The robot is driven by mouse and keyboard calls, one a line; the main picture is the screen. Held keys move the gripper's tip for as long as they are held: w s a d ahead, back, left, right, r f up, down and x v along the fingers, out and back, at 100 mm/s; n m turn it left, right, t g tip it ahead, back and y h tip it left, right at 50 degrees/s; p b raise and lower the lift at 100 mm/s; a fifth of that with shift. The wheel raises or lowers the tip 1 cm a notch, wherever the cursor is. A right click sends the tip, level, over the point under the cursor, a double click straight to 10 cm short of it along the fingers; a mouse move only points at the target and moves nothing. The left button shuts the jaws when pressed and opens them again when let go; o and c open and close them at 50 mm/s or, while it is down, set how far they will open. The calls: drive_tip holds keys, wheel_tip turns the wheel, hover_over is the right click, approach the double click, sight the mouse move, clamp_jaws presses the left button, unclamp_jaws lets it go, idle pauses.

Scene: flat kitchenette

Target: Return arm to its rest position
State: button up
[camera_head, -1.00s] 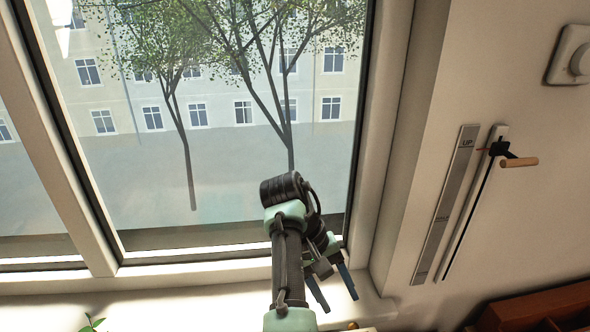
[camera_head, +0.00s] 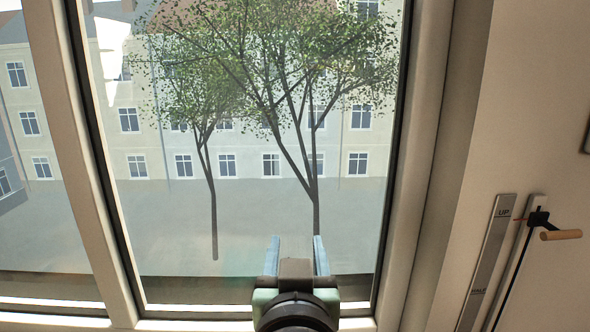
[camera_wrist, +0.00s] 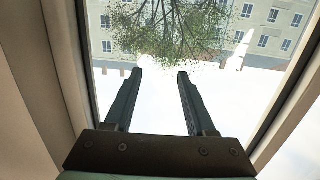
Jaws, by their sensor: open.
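My gripper (camera_head: 296,243) is at the bottom middle of the head view, in front of the window (camera_head: 250,215). Its two fingers point up and stand apart with nothing between them. In the wrist view my gripper (camera_wrist: 160,72) also shows its two fingers spread and empty, with the window pane beyond them. The rest of my arm is mostly below the edge of the head view.
The white window frame (camera_head: 424,150) runs close on the right, and a window post (camera_head: 82,150) stands at left. A wall-mounted crank with a wooden handle (camera_head: 560,235) and a metal strip marked UP (camera_head: 487,262) are at right.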

drive_tip(key=s+r+t, duration=0.3)
drive_tip(key=s+r, duration=0.1)
drive_tip(key=r, duration=0.4)
drive_tip(key=s+r+t, duration=0.4)
drive_tip(key=s+r, duration=0.1)
drive_tip(key=r, duration=0.4)
drive_tip(key=s+r+t, duration=0.3)
drive_tip(key=s+r, duration=0.1)
drive_tip(key=r, duration=0.5)
drive_tip(key=shift+s+t, duration=0.3)
drive_tip(key=shift+s, duration=0.05)
drive_tip(key=shift+a, duration=0.1)
